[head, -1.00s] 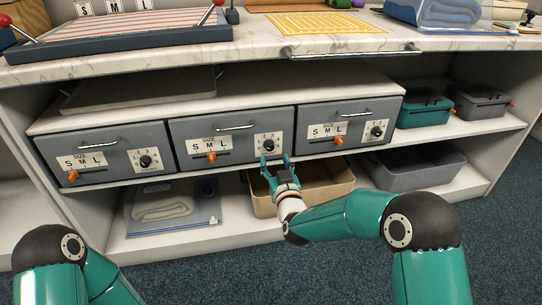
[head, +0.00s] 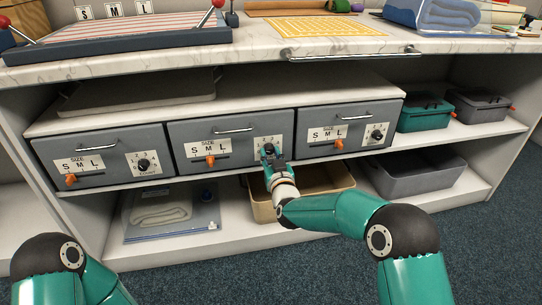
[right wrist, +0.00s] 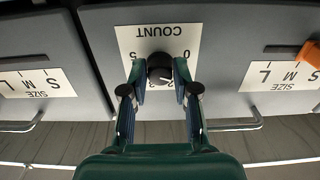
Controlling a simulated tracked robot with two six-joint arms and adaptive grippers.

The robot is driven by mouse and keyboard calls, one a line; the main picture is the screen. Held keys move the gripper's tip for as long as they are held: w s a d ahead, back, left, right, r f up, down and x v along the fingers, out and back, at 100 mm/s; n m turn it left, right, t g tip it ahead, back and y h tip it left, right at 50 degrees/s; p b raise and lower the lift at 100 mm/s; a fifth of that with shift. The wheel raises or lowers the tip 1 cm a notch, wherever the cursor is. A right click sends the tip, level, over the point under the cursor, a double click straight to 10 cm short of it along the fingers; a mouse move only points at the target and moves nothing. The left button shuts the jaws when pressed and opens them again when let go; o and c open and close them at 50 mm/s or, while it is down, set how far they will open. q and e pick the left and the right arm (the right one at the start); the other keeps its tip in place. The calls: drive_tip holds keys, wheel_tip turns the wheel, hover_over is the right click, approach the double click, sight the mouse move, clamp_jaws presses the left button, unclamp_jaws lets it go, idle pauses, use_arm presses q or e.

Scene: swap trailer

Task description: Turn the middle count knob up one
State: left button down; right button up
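The middle drawer (head: 188,133) has a count dial plate with a black knob, which shows in the right wrist view (right wrist: 160,68) upside down. My right gripper (head: 268,150) is at this knob and hides most of it in the head view. In the right wrist view its two fingers (right wrist: 160,74) stand on either side of the knob, closed in against its sides. The word COUNT, a 0 and a 5 show on the plate (right wrist: 130,38); the other numbers are mostly hidden. My left gripper is out of view.
The left drawer (head: 105,143) and right drawer (head: 345,112) have similar knobs and orange size sliders. A tan bin (head: 318,183) stands on the shelf below my right gripper. The counter edge (head: 260,60) overhangs above.

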clamp_jaws()
drive_tip(key=shift+m, duration=0.5)
drive_tip(key=m, duration=0.3)
drive_tip(key=shift+m, duration=0.3)
drive_tip(key=shift+d+m, duration=0.1)
drive_tip(key=shift+m, duration=2)
